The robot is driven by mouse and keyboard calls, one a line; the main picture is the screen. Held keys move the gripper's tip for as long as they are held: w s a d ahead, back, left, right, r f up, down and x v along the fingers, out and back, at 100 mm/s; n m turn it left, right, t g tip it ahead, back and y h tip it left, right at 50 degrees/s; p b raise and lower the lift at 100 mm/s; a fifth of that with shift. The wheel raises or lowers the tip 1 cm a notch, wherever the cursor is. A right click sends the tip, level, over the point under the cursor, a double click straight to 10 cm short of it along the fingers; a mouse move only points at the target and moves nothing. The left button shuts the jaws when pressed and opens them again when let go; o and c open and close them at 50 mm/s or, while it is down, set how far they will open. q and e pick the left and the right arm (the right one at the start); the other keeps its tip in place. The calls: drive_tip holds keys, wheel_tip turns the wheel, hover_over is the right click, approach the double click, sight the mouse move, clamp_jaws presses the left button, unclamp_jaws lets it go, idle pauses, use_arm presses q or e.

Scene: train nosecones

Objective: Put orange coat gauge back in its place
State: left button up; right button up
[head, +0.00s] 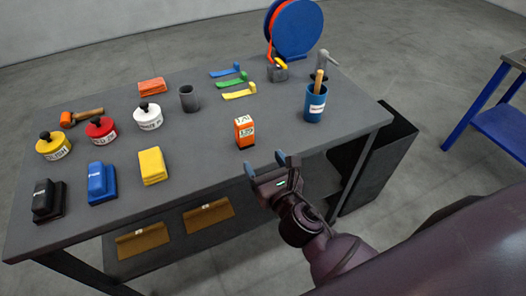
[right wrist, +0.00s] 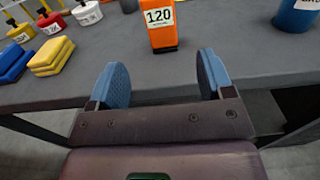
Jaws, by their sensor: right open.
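The orange coat gauge (head: 244,132) stands upright near the front edge of the grey table, with white labels on its faces. In the right wrist view the gauge (right wrist: 161,26) shows a label reading 120, just beyond the fingertips and roughly between them. My right gripper (head: 268,164) is open and empty at the table's front edge, its blue-padded fingers spread in the right wrist view (right wrist: 160,80). It is apart from the gauge. My left gripper is not in view.
A blue cup (head: 315,104) with a brush stands right of the gauge. A yellow block (head: 153,167) lies left. Behind are a grey cup (head: 189,99), colored scrapers (head: 238,91) and a blue reel (head: 297,28). The table (head: 205,140) is clear around the gauge.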

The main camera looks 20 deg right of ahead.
drive_tip(key=s+d+f+m+g, duration=0.3)
drive_tip(key=s+d+f+m, duration=0.2)
drive_tip(key=m, duration=1.2)
drive_tip(key=s+d+f+m+g, duration=0.3)
drive_tip(key=s+f+m, duration=0.7)
drive_tip(key=m, duration=0.8)
drive_tip(key=shift+d+f+m+g+h, duration=0.3)
drive_tip(key=shift+d+f+g+h, duration=0.1)
drive_tip(key=shift+d+f, duration=0.9)
drive_tip(key=shift+a, duration=0.15)
